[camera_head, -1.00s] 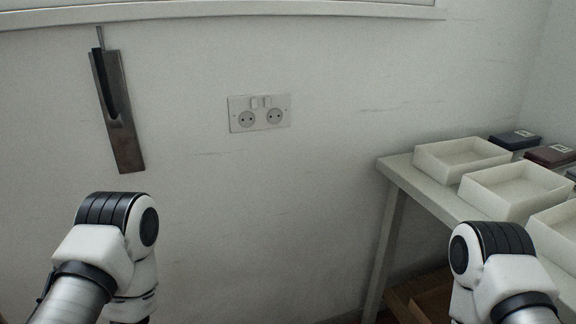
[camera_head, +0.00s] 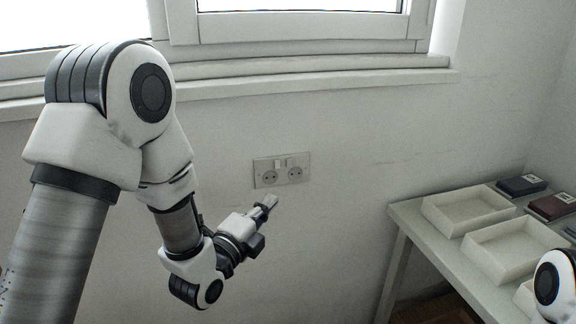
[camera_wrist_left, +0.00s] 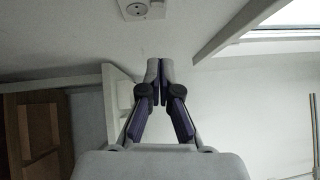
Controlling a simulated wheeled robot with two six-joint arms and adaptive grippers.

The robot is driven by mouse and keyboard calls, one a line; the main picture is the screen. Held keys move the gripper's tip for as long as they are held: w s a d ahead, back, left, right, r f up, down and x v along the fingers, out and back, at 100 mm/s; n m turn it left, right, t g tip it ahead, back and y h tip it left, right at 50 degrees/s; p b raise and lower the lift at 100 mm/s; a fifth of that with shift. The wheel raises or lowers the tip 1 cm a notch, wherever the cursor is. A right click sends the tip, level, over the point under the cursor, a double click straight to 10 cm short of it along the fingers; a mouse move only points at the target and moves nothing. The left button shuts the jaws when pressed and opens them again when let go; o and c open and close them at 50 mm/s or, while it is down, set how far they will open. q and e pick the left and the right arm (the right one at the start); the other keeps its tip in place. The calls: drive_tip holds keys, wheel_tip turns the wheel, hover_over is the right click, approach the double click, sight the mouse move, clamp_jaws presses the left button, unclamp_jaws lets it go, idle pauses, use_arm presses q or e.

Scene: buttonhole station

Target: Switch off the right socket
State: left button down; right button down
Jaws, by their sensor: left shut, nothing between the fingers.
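A white double socket plate (camera_head: 262,166) is on the wall in the head view. It has two round outlets with two small rocker switches above them; the right socket (camera_head: 295,174) is under the right switch (camera_head: 291,161). Whether the switches are on or off is too small to tell. My left gripper (camera_head: 271,200) is just below the plate, its fingers pointing up towards it. In the left wrist view its fingertips (camera_wrist_left: 160,62) are together and empty, apart from the plate (camera_wrist_left: 156,11), which is cut off at the top edge. My right gripper is out of view.
A window sill (camera_head: 330,78) runs along the wall above the socket. At the right a table (camera_head: 412,217) carries white trays (camera_head: 466,226) and dark boxes (camera_head: 521,184). The wall around the plate is clear.

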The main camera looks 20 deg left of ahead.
use_arm(q)
drive_tip(key=p, duration=0.2)
approach(289, 163)
drive_tip(key=w+d, duration=0.3)
drive_tip(key=d, duration=0.1)
drive_tip(key=w, duration=0.1)
drive_tip(key=w+a, duration=0.1)
drive_tip(key=w, duration=0.1)
drive_tip(key=shift+w+a+r+p, duration=0.1)
drive_tip(key=shift+a+r+p, duration=0.2)
drive_tip(key=shift+a+r, duration=0.05)
drive_tip(key=shift+w+a, duration=0.15)
drive_tip(key=shift+w, duration=0.05)
